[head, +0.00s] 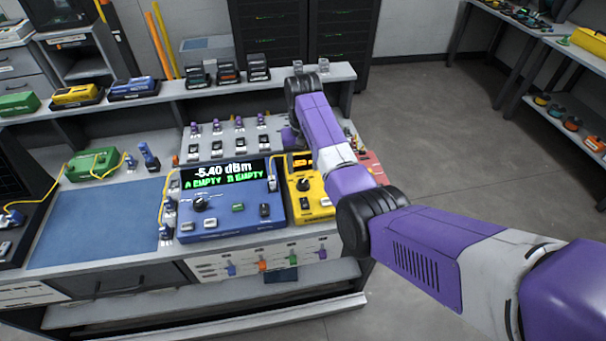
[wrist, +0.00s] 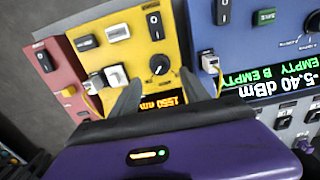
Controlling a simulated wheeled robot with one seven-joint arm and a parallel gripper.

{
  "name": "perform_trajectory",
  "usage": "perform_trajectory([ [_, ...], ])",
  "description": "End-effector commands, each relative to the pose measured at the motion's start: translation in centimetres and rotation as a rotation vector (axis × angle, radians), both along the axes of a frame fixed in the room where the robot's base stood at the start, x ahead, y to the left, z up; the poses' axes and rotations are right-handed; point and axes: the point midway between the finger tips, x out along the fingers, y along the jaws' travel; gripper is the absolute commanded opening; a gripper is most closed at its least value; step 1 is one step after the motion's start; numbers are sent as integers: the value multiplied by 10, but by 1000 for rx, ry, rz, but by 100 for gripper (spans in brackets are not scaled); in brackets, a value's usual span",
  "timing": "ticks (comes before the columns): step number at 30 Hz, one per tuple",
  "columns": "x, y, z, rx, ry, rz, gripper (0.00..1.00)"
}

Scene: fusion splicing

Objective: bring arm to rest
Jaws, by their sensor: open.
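My arm (head: 415,250), purple and white, reaches in from the right of the head view over the workbench. In the wrist view my gripper (wrist: 160,84) has two dark fingers spread apart, with nothing seen between them, above the yellow device (wrist: 150,35). In the head view the fingers are hidden behind the arm. The yellow device (head: 297,209) sits right of the blue meter (head: 232,221), whose display reads -5.40 dBm, A EMPTY, B EMPTY. A red device (wrist: 62,75) stands beside the yellow one, mostly covered by my arm in the head view.
A blue mat (head: 95,228) lies on the bench's left, with a green device (head: 92,163) behind it. A raised shelf (head: 180,98) carries several small devices. Dark cabinets (head: 338,45) stand behind. Open floor (head: 440,130) lies to the right, before another bench (head: 525,60).

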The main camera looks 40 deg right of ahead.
Motion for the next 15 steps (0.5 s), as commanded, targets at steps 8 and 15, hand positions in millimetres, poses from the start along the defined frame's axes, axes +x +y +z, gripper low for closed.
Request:
perform_trajectory([
  [8, 0, 0, 15, 0, 0, 0, 54],
  [15, 0, 0, 14, 0, 0, 0, 54],
])
